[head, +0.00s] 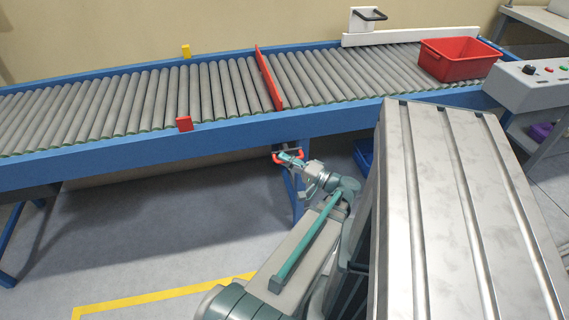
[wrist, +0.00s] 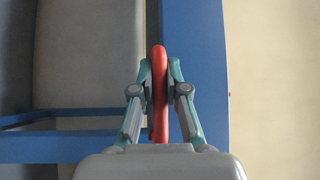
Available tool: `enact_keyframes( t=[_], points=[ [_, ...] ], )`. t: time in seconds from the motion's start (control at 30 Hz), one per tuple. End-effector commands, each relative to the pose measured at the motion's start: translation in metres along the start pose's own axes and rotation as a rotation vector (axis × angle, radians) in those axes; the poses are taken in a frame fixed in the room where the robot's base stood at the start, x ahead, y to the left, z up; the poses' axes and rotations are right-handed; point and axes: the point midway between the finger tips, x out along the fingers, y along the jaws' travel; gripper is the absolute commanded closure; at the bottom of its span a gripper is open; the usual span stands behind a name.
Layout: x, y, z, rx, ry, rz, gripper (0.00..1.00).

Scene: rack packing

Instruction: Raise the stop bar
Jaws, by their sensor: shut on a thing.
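The red stop bar (head: 268,78) lies across the grey roller conveyor, spanning from the far rail to the near rail. It stands on edge; how far it sits above the rollers is hard to tell. A red handle (head: 277,158) is on the near side of the conveyor, below the blue rail and under the bar's near end. My gripper (head: 290,157) is at this handle. In the wrist view the red handle (wrist: 160,115) runs upright between the two fingers of my gripper (wrist: 160,70), which are shut on it from both sides.
A red tote (head: 457,62) sits on the rollers at the right, beside a white guide (head: 410,36). Yellow (head: 186,51) and red (head: 184,124) markers sit on the rails left of the bar. A control box (head: 540,82) stands at the right. The left rollers are clear.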

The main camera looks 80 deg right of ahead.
Motion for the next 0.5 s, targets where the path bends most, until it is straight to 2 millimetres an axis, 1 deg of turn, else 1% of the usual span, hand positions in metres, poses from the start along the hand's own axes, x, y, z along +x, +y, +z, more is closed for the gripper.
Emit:
enact_keyframes(
  t=[0.03,0.13,0.17,0.2,0.3,0.5],
  points=[
    [0.0008,-0.0052,-0.0009,-0.003,0.002,-0.015,1.00],
    [0.0009,-0.0058,-0.0010,-0.004,0.002,-0.015,1.00],
    [0.0009,-0.0058,-0.0009,-0.004,0.002,-0.015,0.82],
    [0.0009,-0.0058,-0.0009,-0.004,0.001,-0.015,0.75],
    [0.0008,-0.0053,-0.0008,-0.004,0.001,-0.014,0.61],
    [0.0006,-0.0040,-0.0007,-0.003,0.002,-0.011,0.61]
  ],
)
